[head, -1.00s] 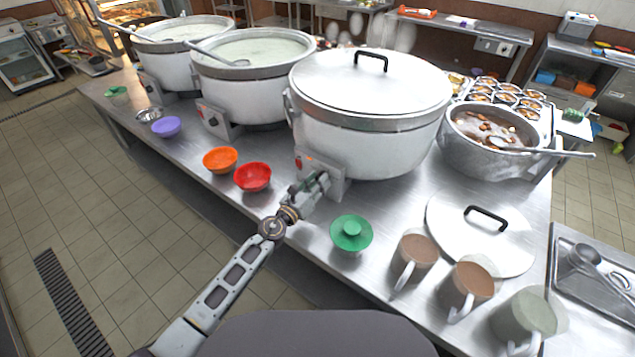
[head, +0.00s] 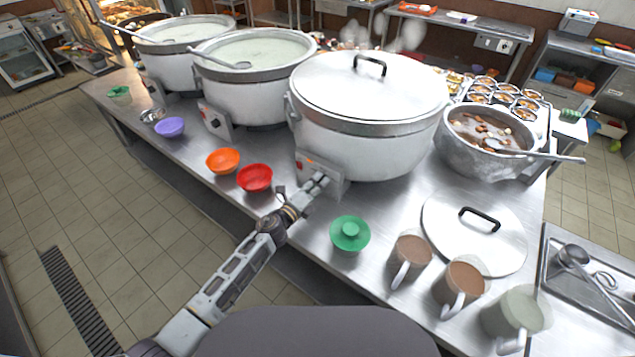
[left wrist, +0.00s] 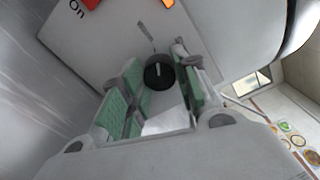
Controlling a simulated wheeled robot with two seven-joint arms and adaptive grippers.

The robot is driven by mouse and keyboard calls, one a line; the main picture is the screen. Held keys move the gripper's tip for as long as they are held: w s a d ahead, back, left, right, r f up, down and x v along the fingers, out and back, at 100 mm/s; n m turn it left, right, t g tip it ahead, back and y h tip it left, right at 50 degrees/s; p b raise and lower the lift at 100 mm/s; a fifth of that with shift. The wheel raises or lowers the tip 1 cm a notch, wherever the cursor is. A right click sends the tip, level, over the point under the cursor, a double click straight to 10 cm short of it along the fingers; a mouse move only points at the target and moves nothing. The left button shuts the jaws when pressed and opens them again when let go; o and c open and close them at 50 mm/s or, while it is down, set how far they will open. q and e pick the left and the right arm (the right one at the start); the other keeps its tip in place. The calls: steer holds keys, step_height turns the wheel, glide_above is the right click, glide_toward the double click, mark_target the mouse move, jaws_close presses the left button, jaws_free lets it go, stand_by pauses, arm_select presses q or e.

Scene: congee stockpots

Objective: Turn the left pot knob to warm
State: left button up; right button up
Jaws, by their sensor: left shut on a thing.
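The lidded white pot (head: 365,125) stands nearest on the steel counter, with a grey control box (head: 332,187) at its front. My left gripper (head: 318,183) reaches this box from the front. In the left wrist view, a round black knob (left wrist: 158,76) with a pale pointer line sits on the box face between the green-padded fingers, and the gripper is shut on it. The knob's warm marking cannot be read. An orange light (left wrist: 168,3) and a red switch beside an "On" label show above. Two open pots (head: 255,85) (head: 180,68) stand farther left. My right gripper is out of view.
Orange (head: 223,161) and red (head: 255,178) bowls stand left of the gripper. A loose lid (head: 470,245) lies behind the mugs. Steam rises behind the lidded pot.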

arm_select(q)
steer(key=shift+n+p, duration=0.4)
steer(key=shift+n, duration=0.7)
steer(key=o, duration=1)
steer(key=shift+a, duration=0.1)
steer(key=shift+o, duration=0.2)
steer(key=v, duration=1.1)
steer(key=shift+s+a, duration=0.25)
steer(key=shift+s, duration=0.1)
steer(key=shift+r, duration=0.1)
